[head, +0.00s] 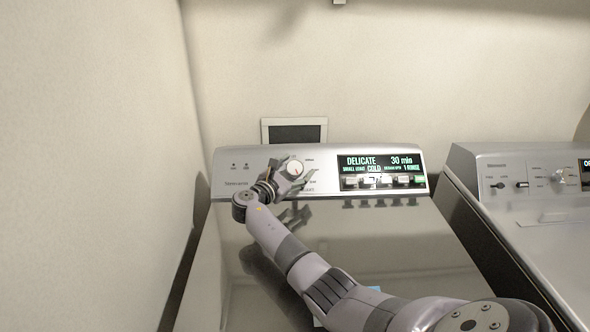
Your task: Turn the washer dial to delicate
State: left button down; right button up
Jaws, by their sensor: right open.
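The washer (380,245) stands in the middle with its lid closed. Its back panel carries a round white dial (294,169) with a small red mark. The display (383,161) on the panel reads "DELICATE", "30 min" and "COLD". My right gripper (290,177) is at the dial, its open fingers at or very close to the knob. I cannot tell whether they touch it. The gripper hides part of the panel and its lettering left of and below the dial. My left gripper is not in view.
A second machine (535,185) with its own knobs stands close on the right, with a narrow gap between. A wall (90,150) runs along the left side. A small dark framed box (294,132) is on the back wall behind the panel. Several buttons sit under the display.

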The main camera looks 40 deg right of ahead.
aim_at(292, 170)
jog(key=v, duration=0.7)
jog(key=shift+a, duration=0.25)
jog(key=shift+r, duration=0.1)
dwell(0.4)
